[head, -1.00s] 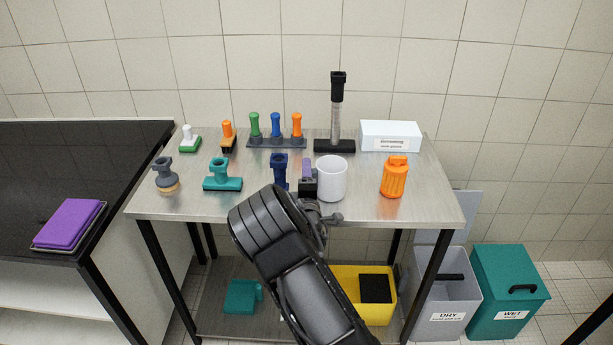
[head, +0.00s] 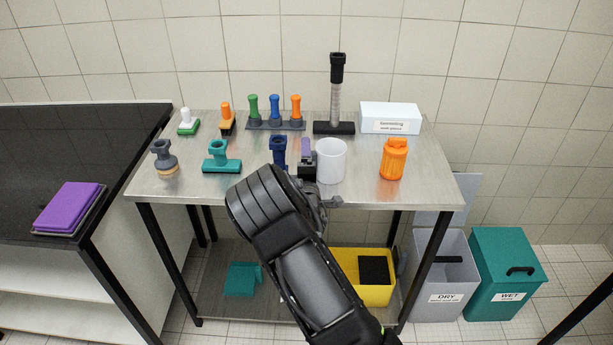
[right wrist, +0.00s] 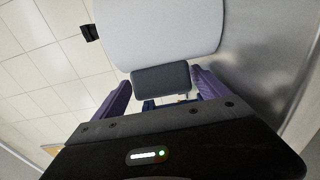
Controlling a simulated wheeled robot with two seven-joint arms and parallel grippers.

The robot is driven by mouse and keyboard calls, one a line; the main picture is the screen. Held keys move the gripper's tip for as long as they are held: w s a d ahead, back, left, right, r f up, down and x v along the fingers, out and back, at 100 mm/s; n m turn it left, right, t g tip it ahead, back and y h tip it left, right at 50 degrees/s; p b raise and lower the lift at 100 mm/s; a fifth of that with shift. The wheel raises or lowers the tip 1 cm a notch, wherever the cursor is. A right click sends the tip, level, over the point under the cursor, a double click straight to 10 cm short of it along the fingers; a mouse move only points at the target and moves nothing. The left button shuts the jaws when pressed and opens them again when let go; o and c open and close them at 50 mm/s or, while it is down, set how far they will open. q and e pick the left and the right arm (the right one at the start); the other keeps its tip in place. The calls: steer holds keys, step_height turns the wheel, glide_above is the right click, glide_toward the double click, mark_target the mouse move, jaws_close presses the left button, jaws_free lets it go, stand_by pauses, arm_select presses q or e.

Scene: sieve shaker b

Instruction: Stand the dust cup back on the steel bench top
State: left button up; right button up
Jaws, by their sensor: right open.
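The white dust cup (head: 331,161) is upright over the front part of the steel bench top (head: 265,191) and appears to stand on it. A dark grey block (right wrist: 160,78) sits against the cup's side, apparently its grip. My right gripper (head: 306,160) reaches in from the front, at the left side of the cup. In the right wrist view its purple fingers (right wrist: 163,88) are open on either side of the grey block, with a small gap, and the cup wall (right wrist: 160,30) is just beyond. The cup's underside is hidden. My left gripper is out of view.
A dark blue tool (head: 279,151) is just left of the gripper. An orange container (head: 393,159) stands to the cup's right with free bench between. A black upright tool (head: 335,127) and a white box (head: 390,117) are behind. A teal tool (head: 221,158) stands left.

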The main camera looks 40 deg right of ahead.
arm_select(q)
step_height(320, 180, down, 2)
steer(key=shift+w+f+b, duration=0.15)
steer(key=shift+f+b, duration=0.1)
steer(key=shift+b, duration=1)
arm_select(e)
steer(key=v, duration=1.1)
steer(key=shift+s, duration=0.15)
steer(key=shift+a+f, duration=0.1)
